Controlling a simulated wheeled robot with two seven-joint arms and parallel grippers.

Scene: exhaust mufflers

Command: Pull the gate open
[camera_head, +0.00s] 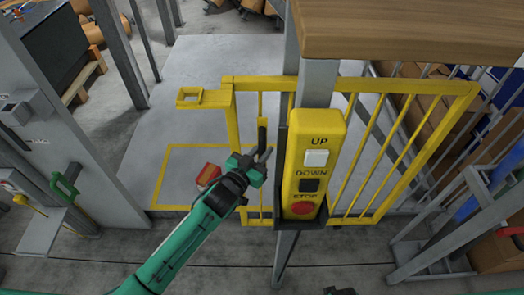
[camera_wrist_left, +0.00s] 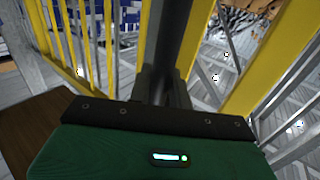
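The yellow gate (camera_head: 388,150) stands across the middle and right of the head view, behind the control box, and looks closed. Its dark upright handle (camera_head: 262,128) is on the gate's left part. My left gripper (camera_head: 264,156) is at the handle's lower part. In the left wrist view, the dark handle (camera_wrist_left: 174,40) runs down between the two fingers (camera_wrist_left: 162,90), which sit close against it. Contact on both sides is hard to see. A small dark part at the head view's bottom edge may be my right gripper (camera_head: 340,291); its fingers cannot be made out.
A yellow control box (camera_head: 328,142) with UP, DOWN and STOP buttons hangs on a grey post in front of the gate, right beside my left gripper. A wooden top (camera_head: 420,30) overhangs above. Grey floor with a yellow outline (camera_head: 190,165) lies left of the gate.

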